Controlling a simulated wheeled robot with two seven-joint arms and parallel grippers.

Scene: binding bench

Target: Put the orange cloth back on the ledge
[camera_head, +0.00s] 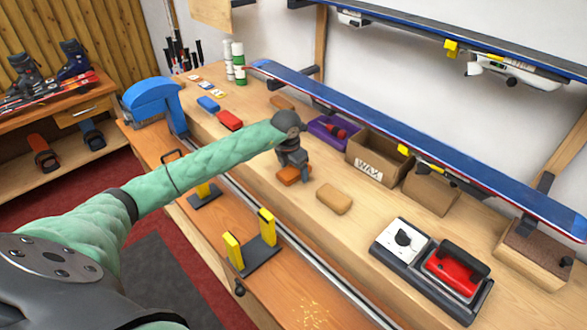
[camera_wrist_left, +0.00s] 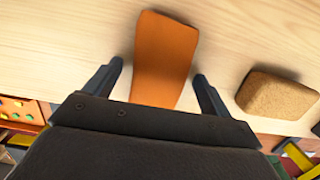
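The orange cloth (camera_head: 289,176) lies flat on the light wooden ledge (camera_head: 345,237), partly covered by my left gripper in the head view. It also shows in the left wrist view (camera_wrist_left: 166,55) as a smooth orange strip. My left gripper (camera_head: 297,180) points down over it. In the left wrist view my left gripper (camera_wrist_left: 155,82) is open, its fingers on either side of the cloth's near part with gaps to both. I cannot tell how high the fingertips are above the ledge. My right gripper is not in view.
A tan cork block (camera_head: 334,199) lies just right of the cloth. A purple tray (camera_head: 333,132) and a WAX box (camera_head: 374,160) stand behind. A blue ski (camera_head: 420,143) runs overhead. Yellow-jawed clamps (camera_head: 250,240) stand on the lower bench.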

